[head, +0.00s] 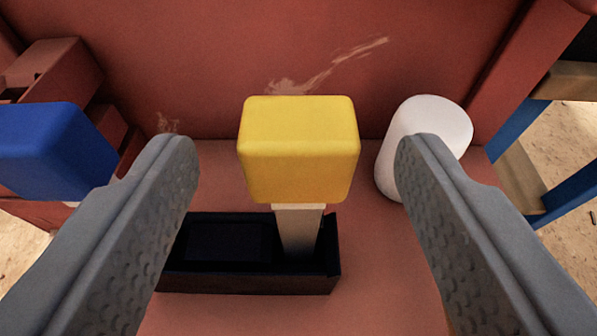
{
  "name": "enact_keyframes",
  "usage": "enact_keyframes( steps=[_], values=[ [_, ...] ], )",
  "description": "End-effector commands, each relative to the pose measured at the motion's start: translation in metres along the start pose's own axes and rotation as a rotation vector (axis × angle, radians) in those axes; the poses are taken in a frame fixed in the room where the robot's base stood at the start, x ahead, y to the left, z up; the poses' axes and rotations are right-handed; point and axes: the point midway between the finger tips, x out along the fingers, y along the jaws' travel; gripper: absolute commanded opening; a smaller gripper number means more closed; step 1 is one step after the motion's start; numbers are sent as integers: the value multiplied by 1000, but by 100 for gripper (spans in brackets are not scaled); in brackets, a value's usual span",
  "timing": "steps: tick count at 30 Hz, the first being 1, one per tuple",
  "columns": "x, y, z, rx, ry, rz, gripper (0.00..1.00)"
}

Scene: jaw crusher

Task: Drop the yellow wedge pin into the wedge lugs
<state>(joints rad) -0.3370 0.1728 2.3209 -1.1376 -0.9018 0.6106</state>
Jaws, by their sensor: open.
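The yellow wedge pin (299,150) has a yellow block head on a pale, tapered shank. It stands upright in the right part of a black open-topped holder (250,283); the shank's lower end is hidden inside it. My gripper (290,165) is open, with one grey textured finger on each side of the yellow head. Gaps show between the head and both fingers, so I hold nothing. A blue-headed block (55,150) at the left sits partly behind my left finger. I cannot make out the wedge lugs for certain.
A white rounded object (425,140) stands behind my right finger, close to it. A red wall (220,60) rises behind the pin. Red steel parts (55,75) are at the left, and blue and tan framing (530,150) at the right.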

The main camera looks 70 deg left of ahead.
Motion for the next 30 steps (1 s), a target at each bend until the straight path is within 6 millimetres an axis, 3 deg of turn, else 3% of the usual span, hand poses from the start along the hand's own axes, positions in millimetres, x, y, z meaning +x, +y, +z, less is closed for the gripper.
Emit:
enact_keyframes(
  steps=[13, 21, 30],
  values=[
    [48, 1, -4, 0, 0, -2, 60],
    [51, 1, -4, 0, 0, 0, 60],
    [51, 1, -4, 0, 0, 0, 1]
  ],
)
